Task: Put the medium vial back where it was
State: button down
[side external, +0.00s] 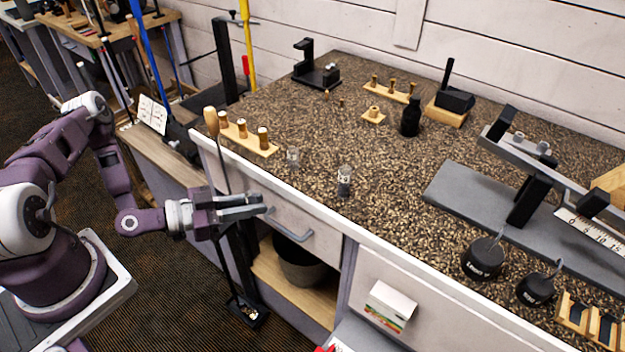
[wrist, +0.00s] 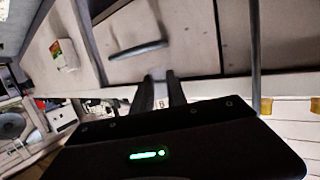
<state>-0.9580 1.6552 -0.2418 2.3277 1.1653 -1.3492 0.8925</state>
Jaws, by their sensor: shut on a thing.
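My gripper (side external: 264,203) is out in front of the counter, near the drawer handle and below the counter top. Its two fingers show in the wrist view (wrist: 160,82), close together around a small pale thing (wrist: 161,102) with a dark mark. It looks like a vial, but the fingers hide most of it and I cannot read its size. In the side view it cannot be made out. Two clear vials stand upright on the speckled counter: a smaller one (side external: 293,157) near the front edge and a larger one (side external: 344,182) with dark contents to its right.
A wooden rack (side external: 262,151) with several brass-topped pieces sits at the counter's front left. A thin shaft with a wooden handle (side external: 211,120) rises beside my gripper. The drawer handle (side external: 293,236) sticks out close by. Black weights (side external: 482,258) stand at the right. Mid-counter is mostly clear.

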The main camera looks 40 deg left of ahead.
jog(key=s+d+r+m+g+h, duration=0.2)
jog(key=d+r+m+g+h, duration=0.3)
jog(key=d, duration=0.5)
notch_tip(320, 180, up, 11)
jog(key=n+t+y, duration=0.3)
jog(key=t, duration=0.1)
send_over(316, 181)
notch_tip(316, 181, down, 9)
jog(key=shift+r, duration=0.1)
jog(key=c, duration=1.3)
grip_release()
